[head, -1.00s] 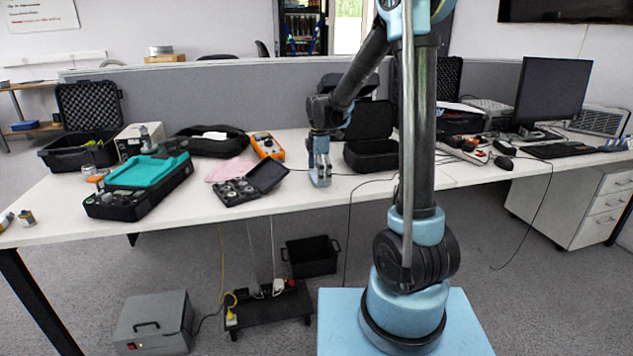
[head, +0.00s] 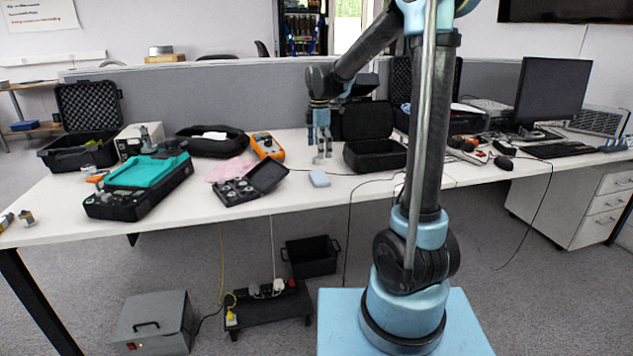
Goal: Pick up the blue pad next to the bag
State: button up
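On the table (head: 250,208), a black tray of small parts (head: 238,189) lies left of the pad. A thin black cable runs right of the pad. Bare table lies around the pad.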

notch_tip(320, 180, up, 8)
send_over(320, 176)
jog(key=w+d+f+m+g+y, duration=0.15)
jog(key=d+m, duration=0.25)
jog(key=m, duration=1.4)
jog(key=d+f+m+y, duration=0.1)
jog(key=d+m+y, duration=0.2)
jog(key=m, duration=1.5)
jog(key=x, duration=1)
jog(key=shift+w+f, duration=0.15)
jog(key=shift+f, duration=0.15)
jog(key=shift+x, duration=2.8)
jog(key=shift+a+r, duration=0.1)
jog(key=shift+a, duration=0.05)
